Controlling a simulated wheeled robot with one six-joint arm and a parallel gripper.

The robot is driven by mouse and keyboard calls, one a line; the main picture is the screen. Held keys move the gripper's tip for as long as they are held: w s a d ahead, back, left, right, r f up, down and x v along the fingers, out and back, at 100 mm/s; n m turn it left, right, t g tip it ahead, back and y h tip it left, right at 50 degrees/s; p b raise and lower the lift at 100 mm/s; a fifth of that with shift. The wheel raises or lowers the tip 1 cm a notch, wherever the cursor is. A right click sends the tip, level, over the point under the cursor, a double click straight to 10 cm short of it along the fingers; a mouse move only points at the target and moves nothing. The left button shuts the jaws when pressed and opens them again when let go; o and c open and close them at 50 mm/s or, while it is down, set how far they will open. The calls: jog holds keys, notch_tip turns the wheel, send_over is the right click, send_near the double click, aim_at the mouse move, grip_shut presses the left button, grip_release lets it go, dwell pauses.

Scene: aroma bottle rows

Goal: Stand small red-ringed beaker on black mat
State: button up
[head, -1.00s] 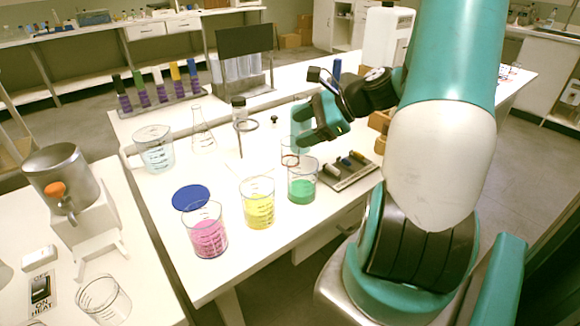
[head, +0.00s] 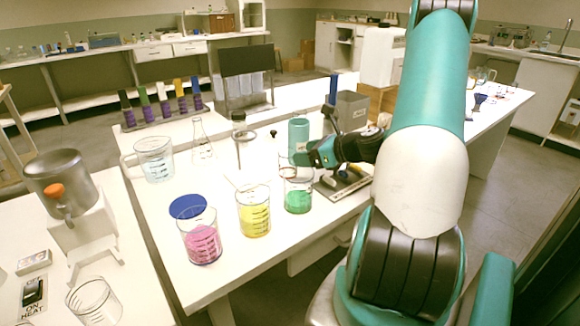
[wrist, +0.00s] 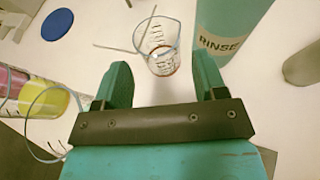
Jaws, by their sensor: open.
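The small red-ringed beaker (wrist: 160,52) is clear and empty-looking, with a red ring low on it. In the wrist view it stands on the white bench just ahead of my gripper (wrist: 162,78), centred between the fingers and not gripped. My gripper (head: 313,156) is open, low over the bench beside the teal rinse bottle. In the head view the small beaker (head: 289,172) is mostly hidden behind the green-filled beaker (head: 298,198) and beside my gripper.
The rinse bottle (wrist: 222,25) stands close to the right finger. Pink (head: 203,243) and yellow (head: 254,218) beakers stand left of the green one. A blue disc (head: 187,206) lies behind the pink beaker. A grey tray (head: 352,184) with small items lies to the right.

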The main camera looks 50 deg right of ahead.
aim_at(288, 164)
jog(key=shift+f+x, duration=0.2)
jog(key=shift+x, duration=2.8)
jog(key=shift+s+a, duration=0.1)
jog(key=shift+a, duration=0.05)
jog(key=c, duration=0.7)
jog(key=shift+r, duration=0.1)
jog(key=shift+c, duration=0.2)
